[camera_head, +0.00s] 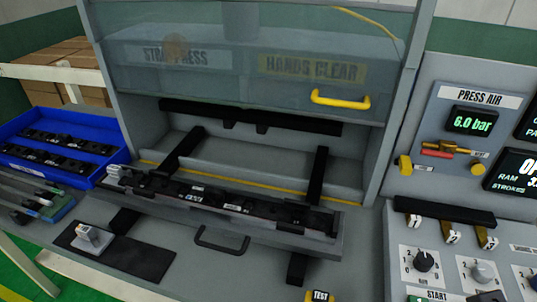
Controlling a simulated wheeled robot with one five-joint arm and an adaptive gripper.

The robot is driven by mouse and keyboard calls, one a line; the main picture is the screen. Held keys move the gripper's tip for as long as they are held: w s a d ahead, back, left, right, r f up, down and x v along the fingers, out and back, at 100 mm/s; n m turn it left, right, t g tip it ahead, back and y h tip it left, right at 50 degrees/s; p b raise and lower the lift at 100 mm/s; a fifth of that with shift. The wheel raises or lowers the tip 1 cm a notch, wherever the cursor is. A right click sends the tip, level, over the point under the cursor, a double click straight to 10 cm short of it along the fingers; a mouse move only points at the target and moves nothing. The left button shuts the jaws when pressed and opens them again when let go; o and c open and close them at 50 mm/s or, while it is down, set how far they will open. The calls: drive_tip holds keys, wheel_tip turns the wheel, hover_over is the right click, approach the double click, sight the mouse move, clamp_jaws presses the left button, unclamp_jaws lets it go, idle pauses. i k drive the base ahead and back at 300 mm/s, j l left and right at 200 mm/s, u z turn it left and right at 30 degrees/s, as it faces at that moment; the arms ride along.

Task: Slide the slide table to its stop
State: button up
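The slide table (335,247) is a long grey plate with a dark handle (220,243) on its front edge. It sits across two black rails (317,178), in front of the press opening and outside it. The rails show both behind and in front of the table, so it stands partway along them. A long black trim strip (235,206) with several small clips and labels lies along the table. My gripper is not in view. I cannot tell where the stop is.
The clear guard (250,75) with a yellow handle (341,100) is raised above the opening. A blue bin (60,125) of dark parts stands left. A black mat (145,259) holding a small grey piece (91,238) lies front left. Control panels with knobs (423,260) stand right.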

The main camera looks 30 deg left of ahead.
sight(284, 236)
drive_tip(key=j+u, duration=0.2)
drive_tip(key=u, duration=1.65)
